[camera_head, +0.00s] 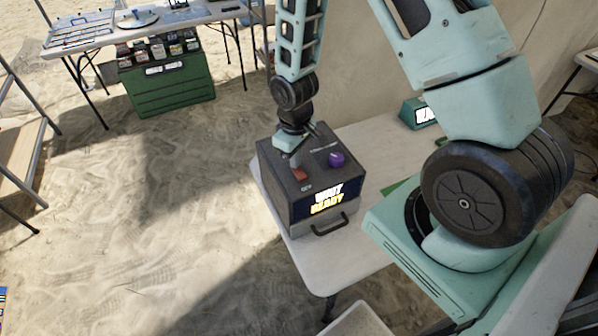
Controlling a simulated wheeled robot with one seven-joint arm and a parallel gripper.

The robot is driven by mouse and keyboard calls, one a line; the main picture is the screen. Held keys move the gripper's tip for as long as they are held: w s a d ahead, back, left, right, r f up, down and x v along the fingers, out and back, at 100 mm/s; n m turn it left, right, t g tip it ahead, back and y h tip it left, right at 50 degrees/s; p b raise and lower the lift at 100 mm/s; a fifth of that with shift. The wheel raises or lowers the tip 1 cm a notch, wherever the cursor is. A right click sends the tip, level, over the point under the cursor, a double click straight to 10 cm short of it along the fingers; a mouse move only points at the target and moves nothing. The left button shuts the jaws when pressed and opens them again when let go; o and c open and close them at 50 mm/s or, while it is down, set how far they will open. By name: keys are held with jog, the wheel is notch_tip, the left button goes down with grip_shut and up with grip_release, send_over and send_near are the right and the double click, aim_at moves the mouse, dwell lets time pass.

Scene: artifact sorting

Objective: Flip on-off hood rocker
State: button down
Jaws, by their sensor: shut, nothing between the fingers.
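A dark grey control box (272,178) stands on the near end of a white table. On its sloped top is a red rocker (299,174) with "OFF" lettering near it. A purple knob (336,159) sits to the right of the rocker. A lit display (328,199) on the front has two lines of text, white above yellow; the lower line seems to read "READY". My gripper (295,158) is shut and empty, pointing down at the rocker. Its fingertips are at or just above the rocker; I cannot tell if they touch. The gripper partly covers the box's top.
The white table (357,256) carries the box and a teal device (418,113) farther back. A green crate (168,88) with jars stands on the sand at the upper left by another table (85,29). Open sand lies left of the box.

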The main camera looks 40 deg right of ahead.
notch_tip(320, 180, up, 7)
jog(key=p, duration=0.5)
dwell(0.5)
dwell(0.3)
